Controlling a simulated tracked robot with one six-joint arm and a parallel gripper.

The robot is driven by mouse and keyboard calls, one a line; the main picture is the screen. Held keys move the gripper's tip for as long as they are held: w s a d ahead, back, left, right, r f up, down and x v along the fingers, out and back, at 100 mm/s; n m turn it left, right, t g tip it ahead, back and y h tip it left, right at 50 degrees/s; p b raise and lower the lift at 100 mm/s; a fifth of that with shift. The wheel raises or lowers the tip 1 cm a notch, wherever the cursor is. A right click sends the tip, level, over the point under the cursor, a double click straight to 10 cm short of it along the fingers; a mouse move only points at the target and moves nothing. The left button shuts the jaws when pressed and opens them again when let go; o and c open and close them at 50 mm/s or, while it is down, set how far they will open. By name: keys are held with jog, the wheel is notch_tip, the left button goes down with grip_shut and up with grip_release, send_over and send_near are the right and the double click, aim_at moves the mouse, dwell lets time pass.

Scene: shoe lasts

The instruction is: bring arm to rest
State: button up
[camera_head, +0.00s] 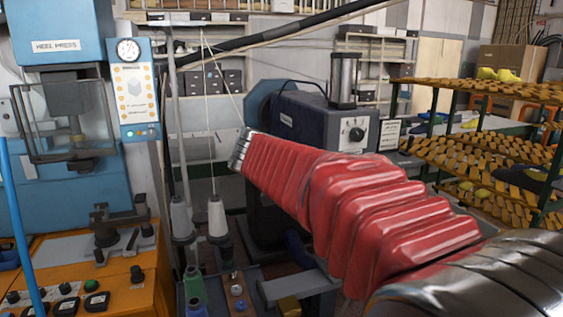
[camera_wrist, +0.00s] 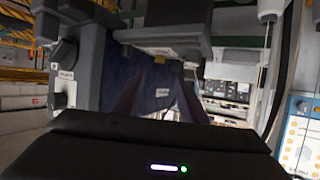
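My arm (camera_head: 355,205), in a ribbed red sleeve, reaches from the lower right up to the left in the head view. It ends in a silver ring, and my gripper beyond it cannot be made out there. In the wrist view two dark fingers of my gripper (camera_wrist: 158,85) stand apart above its black housing, with nothing seen between them. Behind them is a dark blue machine (camera_wrist: 155,95). The same machine (camera_head: 300,120) stands behind my arm in the head view, with a dial on its grey side.
A blue heel press (camera_head: 60,45) with a gauge panel (camera_head: 130,90) stands at left above an orange bench (camera_head: 130,275). Thread cones (camera_head: 216,215) stand in front. Orange slatted racks (camera_head: 480,150) fill the right. My sleeve hides part of the floor.

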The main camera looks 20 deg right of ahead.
jog(key=shift+s+a+r, duration=0.25)
jog(key=shift+s+a, duration=0.05)
jog(key=shift+s, duration=0.3)
jog(key=s+a+f+n+g+y, duration=0.2)
jog(key=s+f+n+g, duration=0.3)
jog(key=s+f, duration=0.85)
jog(key=s+a+f+y, duration=0.2)
jog(key=s+a+f, duration=0.1)
jog(key=s, duration=0.8)
jog(key=s+a+f+n+g+y, duration=0.1)
jog(key=s+a+f, duration=0.3)
jog(key=s, duration=0.7)
jog(key=shift+a+f+y, duration=0.2)
jog(key=shift+f+y, duration=0.25)
jog(key=shift+y, duration=0.45)
